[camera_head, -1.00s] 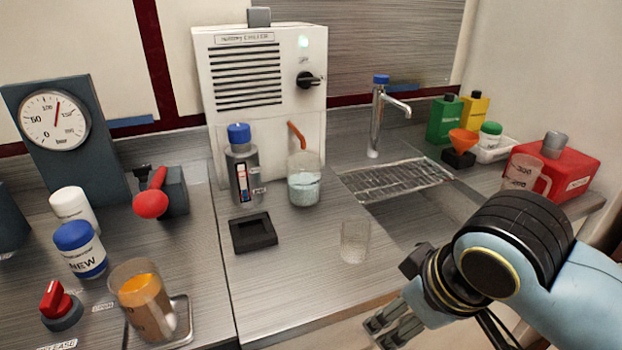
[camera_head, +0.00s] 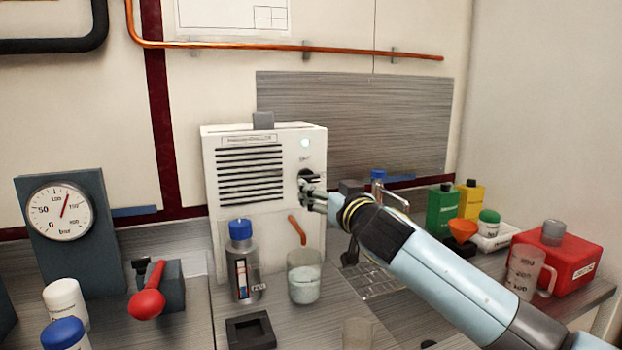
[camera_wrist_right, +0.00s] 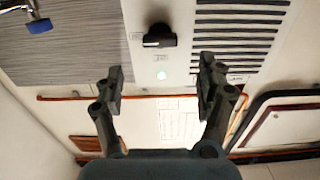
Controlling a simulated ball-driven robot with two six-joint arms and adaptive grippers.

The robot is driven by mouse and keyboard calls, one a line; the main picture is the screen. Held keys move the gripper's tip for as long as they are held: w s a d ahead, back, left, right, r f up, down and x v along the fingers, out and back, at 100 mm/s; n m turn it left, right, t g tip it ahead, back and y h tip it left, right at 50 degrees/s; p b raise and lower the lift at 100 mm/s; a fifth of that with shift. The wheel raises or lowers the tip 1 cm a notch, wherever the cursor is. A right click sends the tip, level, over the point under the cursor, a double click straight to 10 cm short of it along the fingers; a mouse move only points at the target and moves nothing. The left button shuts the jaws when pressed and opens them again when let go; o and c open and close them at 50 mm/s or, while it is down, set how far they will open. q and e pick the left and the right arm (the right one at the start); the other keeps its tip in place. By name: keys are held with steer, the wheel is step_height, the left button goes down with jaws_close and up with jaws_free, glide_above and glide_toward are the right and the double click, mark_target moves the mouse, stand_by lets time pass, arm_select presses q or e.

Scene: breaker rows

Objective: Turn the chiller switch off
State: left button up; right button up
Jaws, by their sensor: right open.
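My left gripper is out of view.
A blue-capped bottle (camera_head: 240,270) and a glass beaker (camera_head: 304,284) stand before the chiller. A tap (camera_head: 395,197) stands right of it. A red can (camera_head: 575,262) and a gauge panel (camera_head: 95,195) are farther out at either side.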

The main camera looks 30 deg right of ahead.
mark_target(310, 179)
steer(key=p+x, duration=0.1)
steer(key=x, duration=0.7)
steer(key=shift+w+d, duration=0.1)
steer(key=shift+w, duration=0.2)
steer(key=shift+c, duration=0.3)
steer(key=c, duration=1.1)
